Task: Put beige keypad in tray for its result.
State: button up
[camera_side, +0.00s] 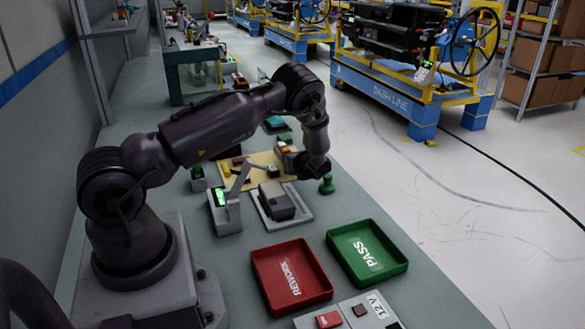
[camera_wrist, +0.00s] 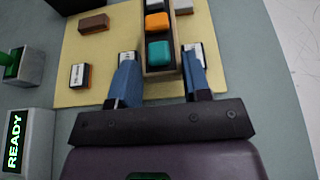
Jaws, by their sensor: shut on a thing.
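The beige keypad (camera_wrist: 148,63) is a long, narrow beige housing with teal and orange buttons, between my blue fingers in the wrist view. My gripper (camera_wrist: 159,70) is shut on its near end. In the side view my arm's end hides the grip; the keypad (camera_side: 287,151) shows just left of it, over the yellow mat (camera_side: 233,180). The red REWORK tray (camera_side: 275,268) and green PASS tray (camera_side: 358,235) are empty at the front. A grey device (camera_side: 222,200) with a lit green screen stands beside the mat; in the wrist view its screen (camera_wrist: 14,140) reads READY.
A dark block sits on a pale plate (camera_side: 304,210) between the mat and the trays. A green knob-shaped item (camera_side: 327,185) stands right of it. Small labelled pieces (camera_wrist: 80,75) and a brown block (camera_wrist: 94,23) lie on the mat. A 12 V panel (camera_side: 350,312) is at the front edge.

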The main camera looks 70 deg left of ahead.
aim_at(294, 179)
jog(key=shift+f, duration=1.35)
jog(key=o, duration=1)
jog(key=shift+f, duration=0.15)
